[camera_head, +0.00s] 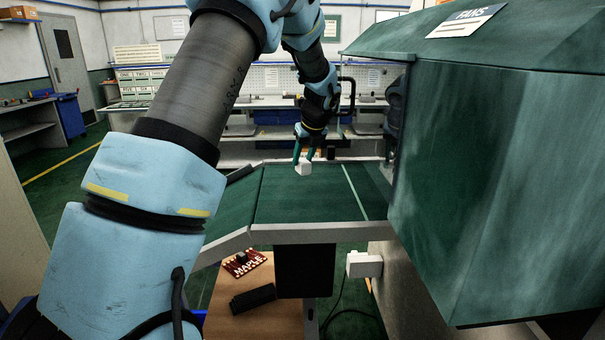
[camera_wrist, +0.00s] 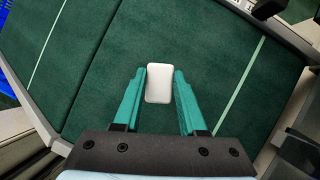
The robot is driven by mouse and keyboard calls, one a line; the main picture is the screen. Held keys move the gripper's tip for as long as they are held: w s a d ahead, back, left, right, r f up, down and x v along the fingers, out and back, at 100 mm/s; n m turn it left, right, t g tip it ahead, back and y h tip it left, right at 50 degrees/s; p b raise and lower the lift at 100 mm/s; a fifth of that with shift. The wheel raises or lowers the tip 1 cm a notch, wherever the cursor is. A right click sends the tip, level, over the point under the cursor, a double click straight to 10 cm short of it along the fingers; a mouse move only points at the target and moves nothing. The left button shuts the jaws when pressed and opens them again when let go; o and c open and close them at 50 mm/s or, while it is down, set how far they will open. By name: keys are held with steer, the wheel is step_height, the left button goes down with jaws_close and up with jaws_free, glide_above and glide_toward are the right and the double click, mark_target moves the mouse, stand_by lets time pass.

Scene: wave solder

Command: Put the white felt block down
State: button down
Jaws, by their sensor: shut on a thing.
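The white felt block (camera_head: 303,168) is a small white block with rounded edges. My gripper (camera_head: 304,158) is shut on it, over the green surface (camera_head: 290,205) in the head view. In the wrist view the block (camera_wrist: 158,84) sits between the two teal fingers of my gripper (camera_wrist: 158,88), with the green surface (camera_wrist: 110,70) behind it. I cannot tell how far the block is above the surface, or whether it touches it.
A large green hood (camera_head: 490,150) stands close on the right.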

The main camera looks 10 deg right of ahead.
mark_target(303, 174)
steer(key=shift+f+p, duration=0.5)
steer(key=shift+f, duration=2.05)
steer(key=shift+f, duration=0.1)
steer(key=shift+c, duration=2.3)
jaws_free()
